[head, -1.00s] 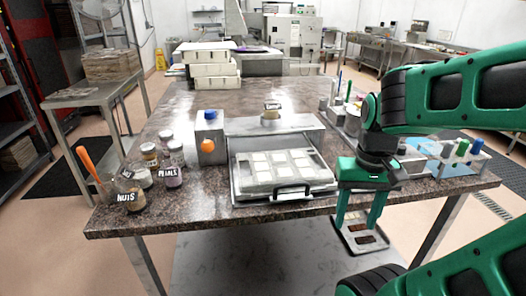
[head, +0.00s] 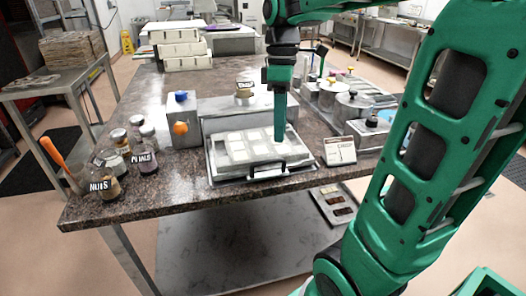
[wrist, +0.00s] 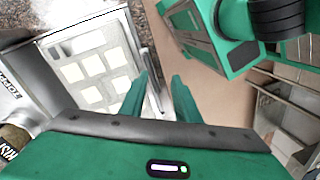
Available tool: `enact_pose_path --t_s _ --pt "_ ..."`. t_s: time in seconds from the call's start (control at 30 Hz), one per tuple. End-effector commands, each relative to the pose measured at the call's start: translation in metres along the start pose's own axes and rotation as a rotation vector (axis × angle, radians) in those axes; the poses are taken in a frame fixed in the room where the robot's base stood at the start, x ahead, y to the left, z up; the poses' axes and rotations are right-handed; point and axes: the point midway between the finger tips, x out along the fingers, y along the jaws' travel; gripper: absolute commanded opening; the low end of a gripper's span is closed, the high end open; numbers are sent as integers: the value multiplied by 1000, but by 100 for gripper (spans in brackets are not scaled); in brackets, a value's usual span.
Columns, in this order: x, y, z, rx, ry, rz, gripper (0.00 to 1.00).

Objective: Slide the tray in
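The tray (head: 222,175), pale with several square cavities, lies flat on the counter in front of a low grey metal housing (head: 215,124). Its dark handle (head: 268,170) is on its front edge. It also shows in the wrist view (wrist: 68,45), at the left of the fingers. My gripper (head: 280,138) points down over the front right part of the tray, near the handle. In the wrist view my gripper (wrist: 162,75) has its two fingers apart with nothing visibly held. Whether the fingertips touch the handle cannot be told.
An orange-knobbed box (head: 181,128) stands left of the housing. Several labelled jars (head: 143,158) stand at the left front. A small sign (head: 340,150) and lidded metal pots (head: 352,104) are at the right. A stack of white boxes (head: 183,50) is at the back.

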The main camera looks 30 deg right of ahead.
Motion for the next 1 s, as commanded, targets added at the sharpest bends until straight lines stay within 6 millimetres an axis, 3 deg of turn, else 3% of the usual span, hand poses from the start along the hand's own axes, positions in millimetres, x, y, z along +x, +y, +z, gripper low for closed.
enact_pose_path --t_s 0.1,0.2,0.37,1.0 --pt "-16 10 -26 -241 -25 -19 29" --pt "-22 14 -38 -366 -38 -31 29" --pt "-22 15 -43 -432 -43 -38 29" --pt "72 13 -37 -427 -44 -39 29"
